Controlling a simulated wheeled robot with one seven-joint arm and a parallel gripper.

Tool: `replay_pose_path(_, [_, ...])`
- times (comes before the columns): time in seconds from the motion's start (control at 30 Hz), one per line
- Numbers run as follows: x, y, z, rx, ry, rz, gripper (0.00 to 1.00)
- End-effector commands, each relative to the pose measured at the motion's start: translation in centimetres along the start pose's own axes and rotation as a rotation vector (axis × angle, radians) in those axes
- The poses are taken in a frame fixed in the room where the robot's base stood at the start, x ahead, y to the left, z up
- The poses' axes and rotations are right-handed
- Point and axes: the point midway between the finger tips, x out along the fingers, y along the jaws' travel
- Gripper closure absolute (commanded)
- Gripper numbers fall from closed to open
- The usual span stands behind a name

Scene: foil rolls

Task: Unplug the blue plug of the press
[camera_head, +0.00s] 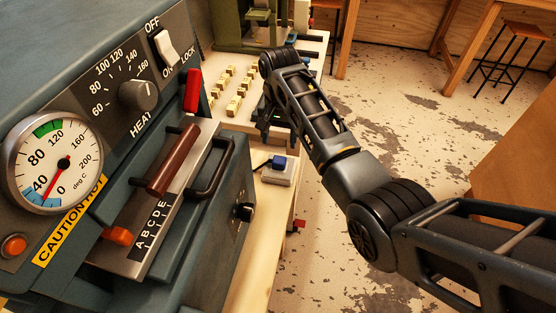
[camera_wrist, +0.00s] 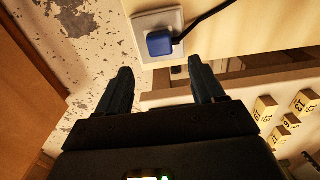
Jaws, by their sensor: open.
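The blue plug (camera_head: 279,162) sits in a pale socket plate (camera_head: 284,177) on the bench to the right of the press (camera_head: 190,180). In the wrist view the blue plug (camera_wrist: 159,43) shows in its socket (camera_wrist: 145,22), with a black cable running from it to the upper right. My gripper (camera_wrist: 158,75) is open and empty, its two fingers pointing toward the plug and apart from it. In the head view my gripper (camera_head: 266,135) hangs above the bench, just beyond the plug, partly dark and hard to make out.
Several numbered yellow blocks (camera_head: 234,104) stand on the bench behind; some show in the wrist view (camera_wrist: 265,108). A green machine (camera_head: 245,25) stands at the back. The press's black handle (camera_head: 212,170) and knob (camera_head: 244,212) are near the plug. The floor (camera_head: 400,110) at right is open.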

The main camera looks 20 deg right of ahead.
Motion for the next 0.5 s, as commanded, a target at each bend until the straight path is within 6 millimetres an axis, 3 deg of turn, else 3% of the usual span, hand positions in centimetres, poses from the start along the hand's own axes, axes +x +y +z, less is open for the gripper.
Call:
replay_pose_path(0.27, [0.7,0.0,0.0,0.0,0.0,0.0,0.32])
replay_pose_path(0.5, [3.0,0.1,0.0,0.0,-0.001,0.001,0.32])
